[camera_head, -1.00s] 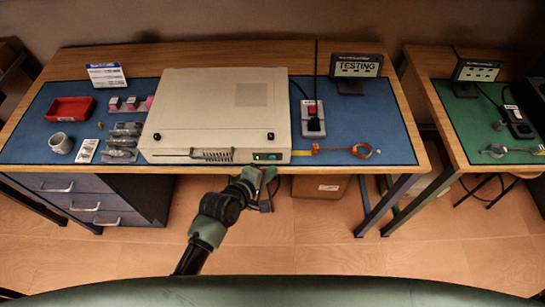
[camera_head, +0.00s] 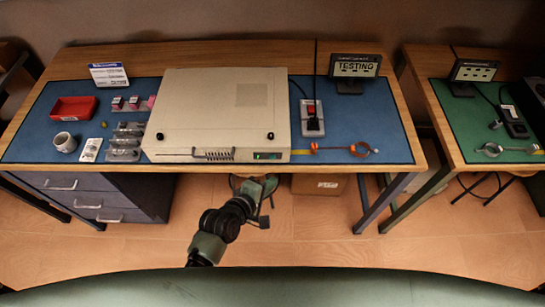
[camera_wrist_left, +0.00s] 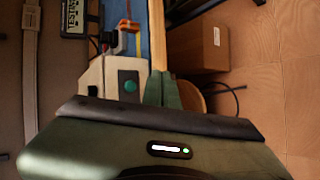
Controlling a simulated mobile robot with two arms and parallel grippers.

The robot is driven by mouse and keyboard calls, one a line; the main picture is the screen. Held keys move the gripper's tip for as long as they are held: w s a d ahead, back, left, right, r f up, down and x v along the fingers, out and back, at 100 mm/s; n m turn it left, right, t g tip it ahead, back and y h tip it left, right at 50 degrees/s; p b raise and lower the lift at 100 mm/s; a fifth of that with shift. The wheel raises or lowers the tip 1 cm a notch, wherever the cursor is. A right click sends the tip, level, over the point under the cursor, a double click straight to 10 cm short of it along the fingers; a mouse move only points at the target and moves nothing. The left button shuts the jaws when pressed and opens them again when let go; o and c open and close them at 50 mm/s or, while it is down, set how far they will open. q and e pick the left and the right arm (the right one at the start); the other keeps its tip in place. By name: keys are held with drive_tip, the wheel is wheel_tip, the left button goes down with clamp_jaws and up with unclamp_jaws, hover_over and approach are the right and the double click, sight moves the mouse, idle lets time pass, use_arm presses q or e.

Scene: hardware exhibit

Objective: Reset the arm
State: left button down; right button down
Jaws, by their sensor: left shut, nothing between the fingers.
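My left arm comes in from the bottom centre of the head view. Its gripper (camera_head: 258,187) hangs in front of the workbench's front edge, below the beige machine, apart from it and holding nothing. In the left wrist view the green fingers (camera_wrist_left: 163,90) are together, and the grey-green gripper body with a lit strip fills the bottom. The beige machine (camera_head: 215,110) stands on the blue mat, its front panel lit green. My right gripper is in neither view.
The floor in front is clear.

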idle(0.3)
use_arm(q)
drive_tip(key=s+a+f+m+g+y+b, duration=0.15)
drive_tip(key=s+a+f, duration=0.25)
drive_tip(key=f, duration=0.4)
drive_tip(key=s+a+f+m+g+y+b, duration=0.1)
drive_tip(key=s+a+f+m, duration=0.25)
drive_tip(key=f, duration=0.55)
drive_tip(key=s+a+f+m+g+y+b, duration=0.1)
drive_tip(key=s+a+f+m, duration=0.15)
drive_tip(key=s+f, duration=0.4)
drive_tip(key=s+a+f+m+g+y, duration=0.1)
drive_tip(key=s+a+f+m, duration=0.1)
drive_tip(key=s+a+f, duration=0.2)
drive_tip(key=s+a+f+m+g+y+b, duration=0.1)
drive_tip(key=s+a+f+m+g, duration=0.1)
drive_tip(key=s+f, duration=0.5)
drive_tip(key=s+a+f+m+g+y+b, duration=0.1)
drive_tip(key=s+a+f, duration=0.4)
drive_tip(key=s, duration=0.7)
drive_tip(key=a+m+g, duration=0.1)
drive_tip(key=a+m, duration=0.1)
drive_tip(key=shift+f+m, duration=0.3)
drive_tip(key=shift+m, duration=0.05)
drive_tip(key=shift+d, duration=0.1)
